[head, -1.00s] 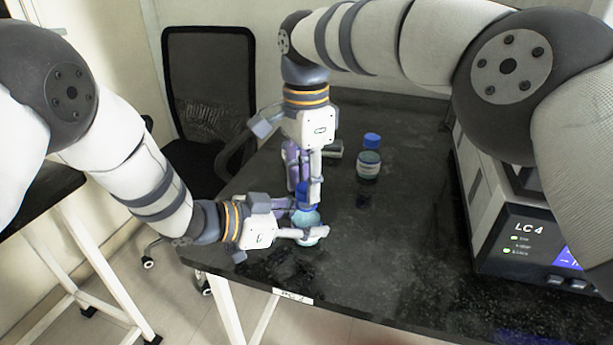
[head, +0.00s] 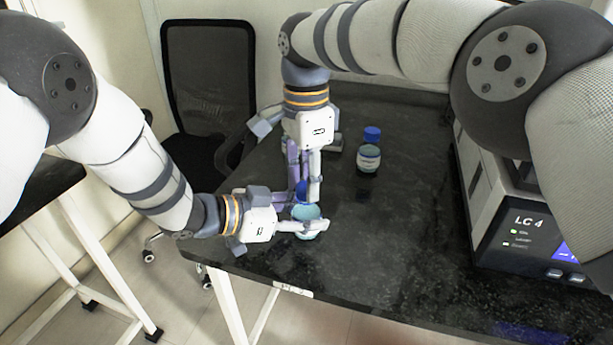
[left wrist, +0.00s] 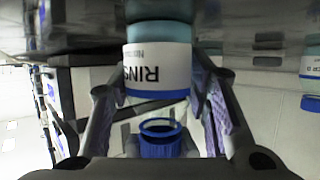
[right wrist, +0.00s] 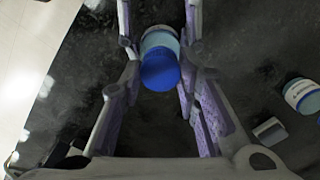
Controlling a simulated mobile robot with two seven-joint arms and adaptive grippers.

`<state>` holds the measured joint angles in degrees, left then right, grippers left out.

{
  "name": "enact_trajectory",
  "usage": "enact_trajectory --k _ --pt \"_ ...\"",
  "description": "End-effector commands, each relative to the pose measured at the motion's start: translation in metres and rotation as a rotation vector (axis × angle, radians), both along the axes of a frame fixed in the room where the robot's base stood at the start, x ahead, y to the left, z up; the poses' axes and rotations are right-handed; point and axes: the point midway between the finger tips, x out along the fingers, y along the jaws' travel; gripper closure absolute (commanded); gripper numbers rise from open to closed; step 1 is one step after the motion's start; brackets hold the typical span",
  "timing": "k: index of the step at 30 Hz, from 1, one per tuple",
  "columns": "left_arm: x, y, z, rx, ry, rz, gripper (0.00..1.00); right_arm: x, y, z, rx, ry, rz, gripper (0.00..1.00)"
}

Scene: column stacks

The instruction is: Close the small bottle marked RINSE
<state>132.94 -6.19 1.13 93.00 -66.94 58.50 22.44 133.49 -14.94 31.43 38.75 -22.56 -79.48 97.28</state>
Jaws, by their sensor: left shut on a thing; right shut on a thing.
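The small bottle marked RINSE (head: 306,213) stands upright near the table's front left corner, with teal contents. Its label reads upside down in the left wrist view (left wrist: 158,68). My left gripper (head: 309,222) is shut around its body from the left. My right gripper (head: 304,189) points down from above, shut on a blue cap (head: 301,187). The cap is in line over the bottle's top and also shows in the left wrist view (left wrist: 160,143) and right wrist view (right wrist: 160,70). A clear-looking band separates cap and label; I cannot tell whether the cap touches the neck.
Another teal bottle with a blue top (head: 368,158) stands farther back to the right. The instrument marked LC 4 (head: 525,230) occupies the table's right side. A black chair (head: 208,85) is behind the table's left edge. The dark tabletop (head: 400,240) between bottles and instrument is clear.

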Motion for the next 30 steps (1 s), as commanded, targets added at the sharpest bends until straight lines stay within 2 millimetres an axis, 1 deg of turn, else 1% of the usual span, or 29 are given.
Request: enact_trajectory --k 2,6,9,12,15,21,22,23,24,25,30 --pt "0.0002 0.0001 0.0001 0.0 0.0 0.001 1.0 0.0 0.0 0.0002 -0.005 -0.003 -0.16 0.8" --pt "0.0002 0.0001 0.0001 0.0 0.0 0.001 1.0 0.0001 0.0 0.0003 -0.006 -0.006 -0.618 0.8" --pt "0.0002 0.0001 0.0001 0.0 0.0 0.001 1.0 0.0 0.0 -0.0001 -0.006 -0.005 -0.884 0.8" --pt "0.0002 0.0001 0.0 0.0 0.0 0.001 1.0 0.0 0.0 -0.0001 -0.005 -0.004 -1.041 0.8" --pt "0.0002 0.0002 0.0 0.0 0.0 0.001 1.0 0.0 0.0003 0.0001 -0.003 -0.002 -1.092 0.8" --pt "0.0001 0.0002 0.0 0.0 0.0 0.001 1.0 0.0 0.0004 0.0002 -0.003 -0.002 -1.091 0.8" --pt "0.0001 0.0002 0.0 0.0 0.0 0.001 1.0 0.0001 0.0004 0.0002 -0.003 -0.003 -1.09 0.68" --pt "0.0001 0.0002 0.0 0.0 0.0 0.001 1.0 0.0001 0.0004 0.0002 -0.003 -0.003 -1.09 0.61" --pt "0.0001 0.0002 0.0 0.0 0.0 0.001 1.0 0.0001 0.0004 0.0003 -0.003 -0.003 -1.09 0.52" --pt "0.0001 0.0002 0.0 0.0 0.0 0.001 1.0 0.0001 0.0004 0.0002 -0.003 -0.003 -1.089 0.5" --pt "0.0001 0.0002 0.0 0.0 0.0 0.001 1.0 0.0001 0.0003 0.0001 -0.003 -0.003 -1.088 0.5"
